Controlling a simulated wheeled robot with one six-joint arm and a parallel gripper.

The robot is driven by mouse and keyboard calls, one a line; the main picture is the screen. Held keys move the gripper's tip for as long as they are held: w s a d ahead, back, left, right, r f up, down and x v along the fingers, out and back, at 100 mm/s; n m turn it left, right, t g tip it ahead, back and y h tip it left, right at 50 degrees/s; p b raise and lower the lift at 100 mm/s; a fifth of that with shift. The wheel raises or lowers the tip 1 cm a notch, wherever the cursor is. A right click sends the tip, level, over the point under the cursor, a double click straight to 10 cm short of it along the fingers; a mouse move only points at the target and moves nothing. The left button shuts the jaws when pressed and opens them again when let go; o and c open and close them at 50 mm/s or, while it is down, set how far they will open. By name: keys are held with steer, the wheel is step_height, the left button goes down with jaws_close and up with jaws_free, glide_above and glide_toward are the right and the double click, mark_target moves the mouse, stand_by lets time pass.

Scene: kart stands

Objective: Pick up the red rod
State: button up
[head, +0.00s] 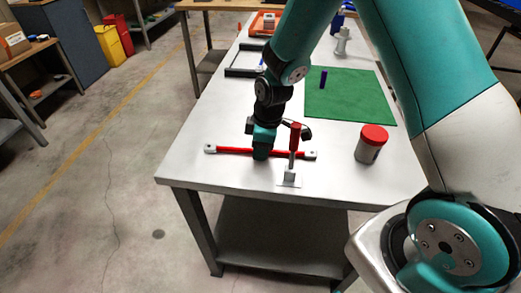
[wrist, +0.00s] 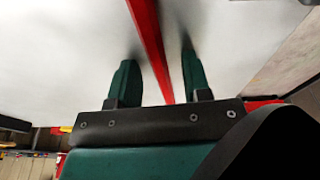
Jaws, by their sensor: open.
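The red rod (head: 233,150) lies crosswise near the front edge of the white table, with a pale end piece at each end. My gripper (head: 261,154) points down over the rod's middle and hides part of it. In the wrist view the rod (wrist: 149,42) runs between my two green fingers, with a gap on each side. My gripper (wrist: 160,80) is open, and the fingers stand on either side of the rod. I cannot tell how high the fingertips are above the table.
An upright red-handled piece on a pale base (head: 289,180) stands close right of my gripper, in front of the rod. A red-lidded jar (head: 370,146) is farther right.

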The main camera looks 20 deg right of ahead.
steer(key=shift+c, duration=0.3)
jaws_close()
steer(key=shift+r, duration=0.1)
